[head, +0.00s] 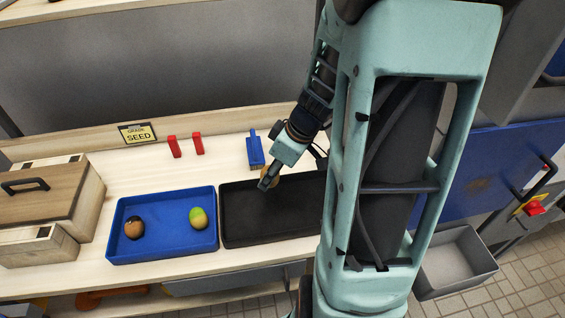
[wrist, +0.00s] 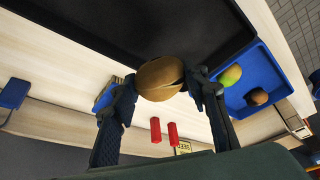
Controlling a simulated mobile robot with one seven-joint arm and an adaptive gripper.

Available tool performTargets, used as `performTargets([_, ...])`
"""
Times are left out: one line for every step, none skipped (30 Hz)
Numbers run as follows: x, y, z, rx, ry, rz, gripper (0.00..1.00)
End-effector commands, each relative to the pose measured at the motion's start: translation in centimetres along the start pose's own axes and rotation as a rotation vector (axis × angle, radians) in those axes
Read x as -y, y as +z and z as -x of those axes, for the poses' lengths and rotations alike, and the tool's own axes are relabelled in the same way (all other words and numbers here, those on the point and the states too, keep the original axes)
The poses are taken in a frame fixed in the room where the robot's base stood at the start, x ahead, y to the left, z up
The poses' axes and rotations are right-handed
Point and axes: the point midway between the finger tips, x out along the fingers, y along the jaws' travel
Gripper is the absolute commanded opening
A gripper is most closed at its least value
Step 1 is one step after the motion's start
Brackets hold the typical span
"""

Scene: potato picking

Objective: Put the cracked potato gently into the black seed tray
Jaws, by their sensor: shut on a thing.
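A brown potato (wrist: 158,80) is held between the two fingers of my gripper (wrist: 163,88) in the wrist view. A dark line, which looks like a crack, runs down its right side. In the head view my gripper (head: 268,180) is at the back edge of the black seed tray (head: 270,232), and the potato is mostly hidden behind the fingers. The tray floor that I see is empty; my arm hides its right end. The black tray also fills the top of the wrist view (wrist: 165,28). I cannot tell the potato's exact height above the rim.
A blue tray (head: 165,250) beside the black one holds a dark-and-orange potato (head: 134,228) and a green-yellow potato (head: 198,217). Two red blocks (head: 174,147), a blue object (head: 254,150) and a SEED sign (head: 137,133) stand behind. A wooden box (head: 40,190) is at the left.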

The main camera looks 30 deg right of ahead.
Motion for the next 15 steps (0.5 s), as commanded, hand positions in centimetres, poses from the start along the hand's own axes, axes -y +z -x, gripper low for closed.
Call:
performTargets([-0.2, 0.6, 0.6, 0.0, -0.021, 0.039, 0.17])
performTargets([-0.2, 0.9, 0.7, 0.001, -0.033, 0.071, 0.17])
performTargets([-0.2, 1.4, 0.9, 0.0, -0.051, 0.113, 0.17])
performTargets([-0.3, 1.7, 1.1, 0.001, -0.063, 0.144, 0.17])
performTargets([-0.3, 2.0, 1.2, 0.001, -0.075, 0.174, 0.17])
performTargets([-0.4, 2.4, 1.4, 0.001, -0.091, 0.213, 0.17])
performTargets([-0.4, 2.6, 1.5, 0.0, -0.102, 0.24, 0.17])
performTargets([-0.4, 2.8, 1.6, 0.0, -0.112, 0.265, 0.17])
performTargets([-0.4, 3.1, 1.8, 0.001, -0.123, 0.295, 0.17])
performTargets([-0.5, 3.3, 1.8, 0.001, -0.13, 0.313, 0.17])
performTargets([-0.5, 3.4, 1.9, 0.001, -0.137, 0.329, 0.17])
performTargets([-0.5, 3.6, 1.9, 0.001, -0.144, 0.346, 0.17])
performTargets([-0.6, 3.7, 2.0, 0.001, -0.147, 0.357, 0.17])
performTargets([-0.6, 3.8, 1.9, 0.001, -0.15, 0.364, 0.17])
performTargets([-0.6, 3.9, 1.9, 0.001, -0.153, 0.371, 0.17])
